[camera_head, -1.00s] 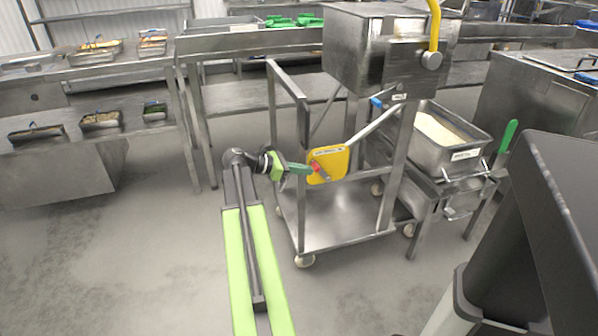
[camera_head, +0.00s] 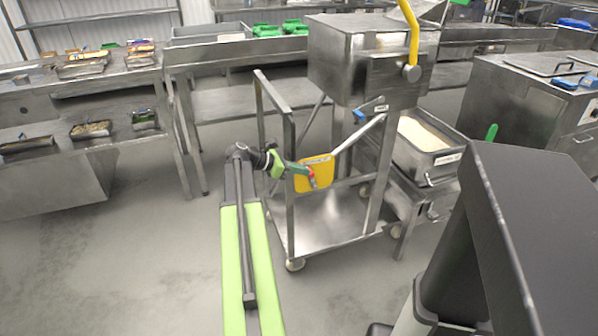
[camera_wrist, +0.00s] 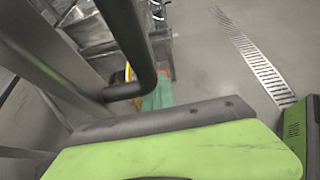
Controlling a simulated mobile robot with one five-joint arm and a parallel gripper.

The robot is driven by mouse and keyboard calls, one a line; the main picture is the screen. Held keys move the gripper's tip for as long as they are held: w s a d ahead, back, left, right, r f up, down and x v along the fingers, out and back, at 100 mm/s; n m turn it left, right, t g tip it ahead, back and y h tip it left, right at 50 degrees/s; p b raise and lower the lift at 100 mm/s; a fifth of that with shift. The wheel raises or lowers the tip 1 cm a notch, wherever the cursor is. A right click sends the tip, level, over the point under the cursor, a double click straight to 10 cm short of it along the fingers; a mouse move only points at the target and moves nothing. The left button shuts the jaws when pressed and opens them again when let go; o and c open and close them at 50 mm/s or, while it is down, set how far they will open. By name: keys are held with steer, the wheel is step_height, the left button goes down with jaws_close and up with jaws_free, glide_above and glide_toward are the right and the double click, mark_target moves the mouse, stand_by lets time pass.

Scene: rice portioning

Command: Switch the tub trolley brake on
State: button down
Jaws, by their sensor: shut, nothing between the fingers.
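A steel wheeled trolley frame (camera_head: 289,190) stands in the middle of the head view. A yellow plate (camera_head: 325,172) sits inside its frame, with a small red part (camera_head: 311,178) on its face. My gripper (camera_head: 303,170), with green fingers, is shut and empty at the plate's left side. Its tips are at or very near the red part; contact is unclear. In the wrist view my green finger (camera_wrist: 158,96) points towards a red bit (camera_wrist: 171,72), with a yellow edge (camera_wrist: 128,72) beside it. A steel tub (camera_head: 432,165) with pale contents stands to the right.
A steel hopper (camera_head: 345,65) with a yellow handle (camera_head: 413,35) stands above the trolley. A steel table (camera_head: 85,72) with trays is at left, and a steel cabinet (camera_head: 520,100) at right. Open floor (camera_head: 130,270) lies at front left.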

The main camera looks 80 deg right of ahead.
steer(key=shift+s+f, duration=0.1)
steer(key=p+v, duration=0.5)
steer(key=v, duration=0.8)
steer(key=shift+p, duration=0.4)
steer(key=shift+a, duration=0.1)
